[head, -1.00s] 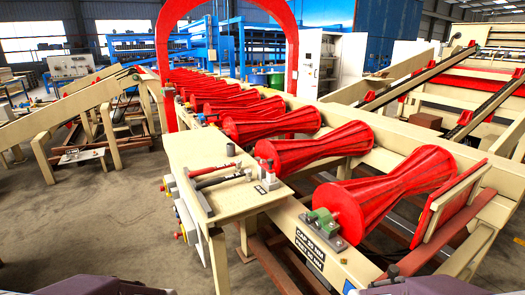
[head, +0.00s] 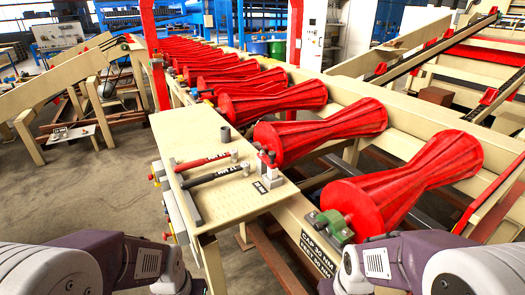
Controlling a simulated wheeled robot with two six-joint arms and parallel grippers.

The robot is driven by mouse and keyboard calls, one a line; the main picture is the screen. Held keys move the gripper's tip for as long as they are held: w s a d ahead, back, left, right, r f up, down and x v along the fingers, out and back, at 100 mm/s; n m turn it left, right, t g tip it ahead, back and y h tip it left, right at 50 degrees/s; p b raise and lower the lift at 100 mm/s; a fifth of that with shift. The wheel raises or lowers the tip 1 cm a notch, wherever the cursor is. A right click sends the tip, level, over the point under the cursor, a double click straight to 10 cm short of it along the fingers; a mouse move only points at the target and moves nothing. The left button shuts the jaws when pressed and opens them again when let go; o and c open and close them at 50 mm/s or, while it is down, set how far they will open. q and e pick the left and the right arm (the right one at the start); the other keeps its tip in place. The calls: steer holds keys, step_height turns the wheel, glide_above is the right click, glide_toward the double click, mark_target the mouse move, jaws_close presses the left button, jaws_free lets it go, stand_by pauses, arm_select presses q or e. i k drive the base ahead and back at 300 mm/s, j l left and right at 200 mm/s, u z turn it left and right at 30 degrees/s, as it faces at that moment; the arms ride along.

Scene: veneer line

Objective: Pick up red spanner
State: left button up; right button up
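The red spanner (head: 196,164), which has a red handle, lies on the cream side table (head: 190,130) in the middle of the head view. A black-handled spanner (head: 213,177) lies just in front of it. Small metal sockets stand at the right ends of both spanners. My two arms show at the bottom left and bottom right corners, below and to either side of the table. Neither gripper is in view.
Large red rollers (head: 410,185) run in a row along the right of the table. A dark grey cylinder (head: 225,135) and a small red-and-grey fixture (head: 267,165) stand on the table. The table's left part is bare. Open floor lies to its left.

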mark_target(233, 153)
steer(key=j, duration=0.5)
steer(key=k+j+z, duration=0.1)
steer(key=j, duration=0.4)
steer(key=i+j, duration=0.1)
steer(key=j, duration=0.35)
steer(key=i+j+z, duration=0.1)
steer(key=j, duration=0.35)
steer(key=i+j, duration=0.1)
steer(key=j, duration=0.35)
steer(key=i+j, duration=0.1)
steer(key=j, duration=0.4)
steer(key=i+j, duration=0.15)
steer(key=i, duration=0.2)
steer(key=i+j+z, duration=0.15)
steer(key=i, duration=0.2)
